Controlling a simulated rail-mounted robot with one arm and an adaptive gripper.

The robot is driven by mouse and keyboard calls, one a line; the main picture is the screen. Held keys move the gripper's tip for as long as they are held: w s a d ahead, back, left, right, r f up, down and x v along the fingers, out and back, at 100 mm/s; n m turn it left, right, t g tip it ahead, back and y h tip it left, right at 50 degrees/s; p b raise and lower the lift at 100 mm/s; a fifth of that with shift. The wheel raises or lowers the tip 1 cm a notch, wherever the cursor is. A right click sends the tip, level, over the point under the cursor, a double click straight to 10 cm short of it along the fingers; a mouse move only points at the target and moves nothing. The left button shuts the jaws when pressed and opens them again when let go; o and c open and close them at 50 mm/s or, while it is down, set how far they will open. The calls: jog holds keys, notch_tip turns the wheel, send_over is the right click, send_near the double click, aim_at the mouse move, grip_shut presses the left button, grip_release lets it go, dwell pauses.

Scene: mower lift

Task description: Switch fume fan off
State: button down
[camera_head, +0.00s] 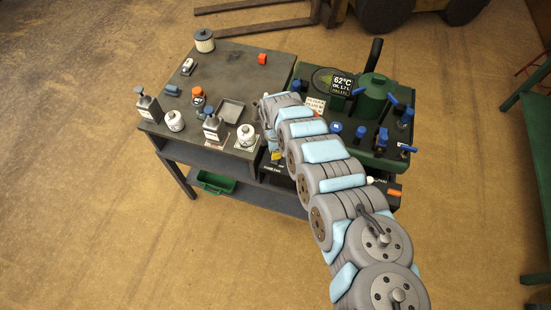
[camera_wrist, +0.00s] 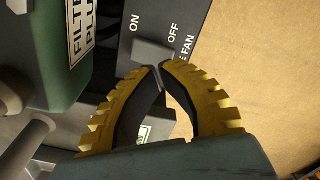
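The fume fan panel (camera_wrist: 195,20) is a dark grey box face with white ON and OFF labels and part of the word FAN, seen tilted in the wrist view. A grey switch piece (camera_wrist: 148,50) shows below the labels, just beyond my fingertips; I cannot tell which way it is set or whether it is touched. My gripper (camera_wrist: 159,68) has yellow ribbed fingers with dark pads. Their tips are together, with nothing visible held. In the head view the panel (camera_head: 273,169) shows at the bench front, and my arm largely hides the gripper.
A green machine (camera_head: 374,95) with blue-handled valves and a 62°C display stands right of the grey bench (camera_head: 240,60), which carries bottles and jars. In the wrist view a green block (camera_wrist: 50,80) with a filter label is close on the left. Open floor lies in front.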

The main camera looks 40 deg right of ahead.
jog(key=shift+f+b, duration=1.5)
jog(key=shift+f, duration=0.6)
dwell(1.4)
jog(key=shift+r+p, duration=3.2)
jog(key=shift+r, duration=0.35)
